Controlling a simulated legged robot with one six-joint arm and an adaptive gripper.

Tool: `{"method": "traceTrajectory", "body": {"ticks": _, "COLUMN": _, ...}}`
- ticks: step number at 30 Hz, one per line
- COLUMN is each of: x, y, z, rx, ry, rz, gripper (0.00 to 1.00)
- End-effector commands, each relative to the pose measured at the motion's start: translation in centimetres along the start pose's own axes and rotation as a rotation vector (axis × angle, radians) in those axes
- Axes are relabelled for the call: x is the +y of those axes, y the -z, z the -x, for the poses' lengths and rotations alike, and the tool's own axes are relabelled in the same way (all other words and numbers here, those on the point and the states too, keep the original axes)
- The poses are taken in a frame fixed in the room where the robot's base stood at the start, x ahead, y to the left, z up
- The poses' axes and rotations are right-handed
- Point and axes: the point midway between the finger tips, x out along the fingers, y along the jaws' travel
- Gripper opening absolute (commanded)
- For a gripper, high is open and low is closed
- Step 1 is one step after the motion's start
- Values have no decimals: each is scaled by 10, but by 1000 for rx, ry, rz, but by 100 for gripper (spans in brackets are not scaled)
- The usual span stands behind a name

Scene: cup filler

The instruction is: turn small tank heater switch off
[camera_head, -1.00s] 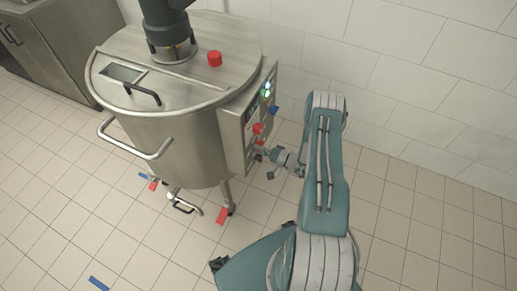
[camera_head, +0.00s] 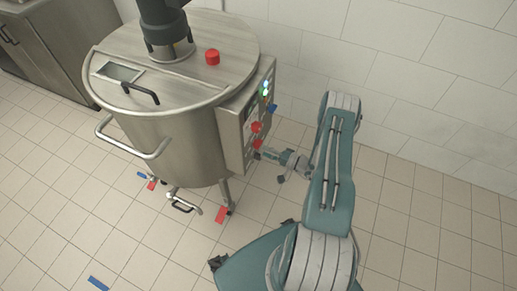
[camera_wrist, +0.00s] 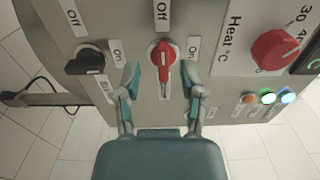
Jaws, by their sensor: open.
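The small steel tank (camera_head: 170,135) stands at the left in the head view, with a control panel (camera_head: 236,125) on its right side. In the wrist view a red switch (camera_wrist: 163,62) sits on the panel, its handle roughly upright in the picture, with "Off" above it and "On" to its right. The label below it is too small to read. My gripper (camera_wrist: 160,76) is open, with one finger on each side of the red switch and gaps between. In the head view my gripper (camera_head: 268,153) is small, just right of the panel's lower part.
A black switch (camera_wrist: 85,62) with its own Off and On labels is left of the red one. A red "Heat °C" knob (camera_wrist: 277,50) and lit buttons (camera_wrist: 268,97) are at the right.

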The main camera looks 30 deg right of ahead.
Motion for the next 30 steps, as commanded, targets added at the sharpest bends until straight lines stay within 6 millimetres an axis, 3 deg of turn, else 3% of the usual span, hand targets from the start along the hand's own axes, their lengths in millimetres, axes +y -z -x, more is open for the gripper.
{"method": "traceTrajectory", "body": {"ticks": 6, "x": 1, "y": 0, "z": 46, "rx": 4, "ry": -1, "rz": -1, "gripper": 51}}
{"method": "traceTrajectory", "body": {"ticks": 12, "x": 2, "y": 0, "z": 69, "rx": 0, "ry": -2, "rz": -2, "gripper": 51}}
{"method": "traceTrajectory", "body": {"ticks": 30, "x": 1, "y": 0, "z": 73, "rx": -3, "ry": -3, "rz": -1, "gripper": 51}}
